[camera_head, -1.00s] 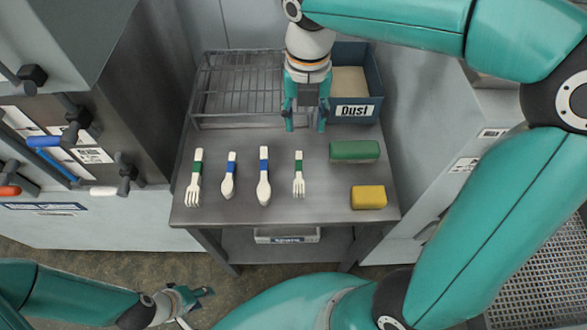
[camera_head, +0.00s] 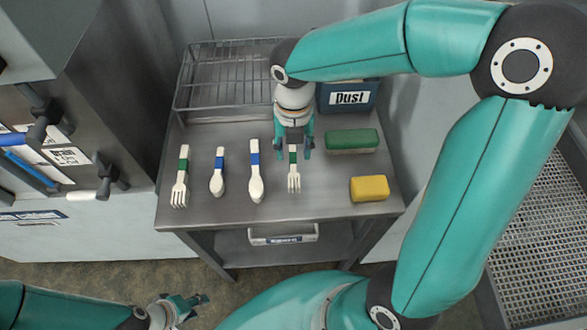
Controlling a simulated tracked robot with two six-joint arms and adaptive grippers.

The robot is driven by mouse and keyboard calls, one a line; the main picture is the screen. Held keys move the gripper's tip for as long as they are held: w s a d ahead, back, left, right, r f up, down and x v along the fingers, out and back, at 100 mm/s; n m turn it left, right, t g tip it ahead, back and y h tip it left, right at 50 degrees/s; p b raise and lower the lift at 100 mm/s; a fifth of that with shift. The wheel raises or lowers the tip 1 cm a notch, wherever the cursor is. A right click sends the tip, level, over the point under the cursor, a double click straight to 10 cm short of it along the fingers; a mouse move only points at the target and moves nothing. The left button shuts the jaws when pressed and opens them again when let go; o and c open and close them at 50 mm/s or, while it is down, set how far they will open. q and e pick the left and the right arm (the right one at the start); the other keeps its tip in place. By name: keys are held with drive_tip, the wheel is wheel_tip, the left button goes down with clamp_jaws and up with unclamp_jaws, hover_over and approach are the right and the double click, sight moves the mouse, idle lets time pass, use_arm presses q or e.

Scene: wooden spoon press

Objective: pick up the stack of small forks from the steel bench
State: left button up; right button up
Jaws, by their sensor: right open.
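The stack of small forks (camera_head: 294,182), pale with a green band, lies on the steel bench (camera_head: 325,211), tines toward the front edge. My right gripper (camera_head: 294,153) is open, pointing down at the stack's handle end, one finger showing on each side of the handle. It hides the handle's far end; whether the fingers touch the forks or the bench I cannot tell. My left gripper (camera_head: 190,304) is low at the bottom left, away from the bench; its opening is unclear.
Left of the stack lie a large spoon (camera_head: 256,188), a small spoon (camera_head: 217,184) and a large fork (camera_head: 180,188). To its right are a green block (camera_head: 352,140) and a yellow block (camera_head: 369,188). Behind stand a wire rack (camera_head: 215,85) and a blue "Dust" bin (camera_head: 348,98).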

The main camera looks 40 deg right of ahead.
sight(293, 167)
drive_tip(key=shift+s+a+f, duration=0.1)
drive_tip(key=shift+f, duration=3)
clamp_jaws()
